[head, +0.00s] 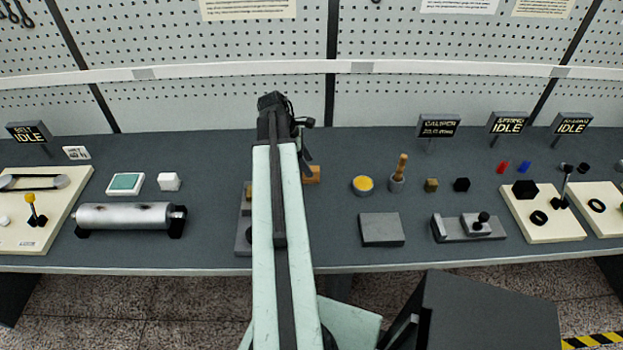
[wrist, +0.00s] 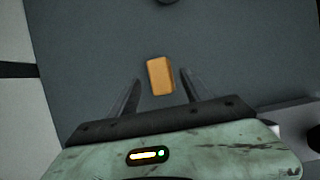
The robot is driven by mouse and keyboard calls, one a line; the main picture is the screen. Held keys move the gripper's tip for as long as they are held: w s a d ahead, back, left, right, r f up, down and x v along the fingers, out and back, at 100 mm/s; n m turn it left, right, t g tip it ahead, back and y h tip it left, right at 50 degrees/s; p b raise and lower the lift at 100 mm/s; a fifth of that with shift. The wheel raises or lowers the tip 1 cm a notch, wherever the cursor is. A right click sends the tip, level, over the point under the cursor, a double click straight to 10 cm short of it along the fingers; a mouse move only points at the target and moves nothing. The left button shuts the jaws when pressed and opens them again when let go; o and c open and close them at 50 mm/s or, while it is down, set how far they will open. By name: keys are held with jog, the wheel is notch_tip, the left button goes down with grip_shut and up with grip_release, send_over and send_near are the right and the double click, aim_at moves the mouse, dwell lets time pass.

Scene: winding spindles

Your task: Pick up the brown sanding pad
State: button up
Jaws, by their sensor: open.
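The brown sanding pad (wrist: 160,76) is a small orange-brown block lying on the dark bench top. In the wrist view it sits between the two fingertips of my gripper (wrist: 160,80), with a gap on each side. The fingers are open and apart from it. In the head view an orange-brown block (head: 313,174), which looks like the same pad, shows just right of my arm's end. My arm hides part of it, and most of my gripper is hidden too.
A flat grey block (head: 381,229), a yellow-topped round tin (head: 362,185) and a wooden-handled tool (head: 399,172) stand to the right. A metal cylinder (head: 124,217) lies to the left. A pegboard wall (head: 200,115) rises behind the bench.

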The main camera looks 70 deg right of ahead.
jog(key=b+x, duration=0.2)
jog(key=x, duration=0.2)
jog(key=shift+r, duration=0.2)
grip_shut()
jog(key=shift+r, duration=0.1)
notch_tip(320, 180, up, 10)
jog(key=p, duration=1)
